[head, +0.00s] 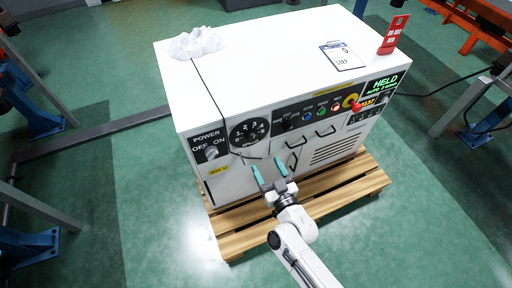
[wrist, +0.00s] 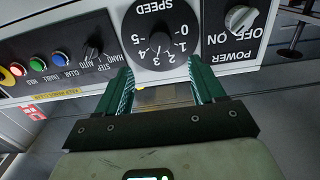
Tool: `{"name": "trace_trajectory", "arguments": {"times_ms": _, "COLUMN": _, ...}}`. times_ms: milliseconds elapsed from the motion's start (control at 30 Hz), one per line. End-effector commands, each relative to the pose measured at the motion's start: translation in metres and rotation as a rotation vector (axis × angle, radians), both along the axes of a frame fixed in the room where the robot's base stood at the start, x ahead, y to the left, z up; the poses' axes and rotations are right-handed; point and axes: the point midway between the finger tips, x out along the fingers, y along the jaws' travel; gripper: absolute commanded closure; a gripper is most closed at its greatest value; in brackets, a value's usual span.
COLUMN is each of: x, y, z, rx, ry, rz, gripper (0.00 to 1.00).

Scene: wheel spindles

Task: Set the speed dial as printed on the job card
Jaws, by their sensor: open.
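The speed dial (head: 249,132) is a round black dial on the front panel of the white machine, near its left end. It shows upside down in the wrist view (wrist: 160,34), with numbers 0 to 5; I cannot tell its setting. My gripper (head: 273,174) is open and empty, in front of the panel, just below and right of the dial. In the wrist view its teal fingers (wrist: 162,82) stand apart, on either side of the dial's lower edge. The job card (head: 342,57) lies on the machine's top; its print is too small to read surely.
The power knob (head: 211,152) is left of the dial. A mode switch (head: 288,124), coloured buttons and a red knob (head: 357,106) are to its right. A crumpled white cloth (head: 195,43) and a red sign (head: 393,36) are on top. A wooden pallet (head: 235,244) juts out below.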

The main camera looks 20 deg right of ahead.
Motion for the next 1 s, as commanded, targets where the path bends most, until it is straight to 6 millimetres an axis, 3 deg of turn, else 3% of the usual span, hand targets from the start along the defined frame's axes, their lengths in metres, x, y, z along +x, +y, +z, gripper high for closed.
{"name": "trace_trajectory", "arguments": {"times_ms": 600, "x": 0.093, "y": 0.0, "z": 0.0, "rx": 0.0, "ry": -0.002, "rz": 0.0, "gripper": 0.32}}
{"name": "trace_trajectory", "arguments": {"times_ms": 1000, "x": 0.106, "y": 0.0, "z": 0.001, "rx": 0.0, "ry": -0.001, "rz": 0.0, "gripper": 0.32}}
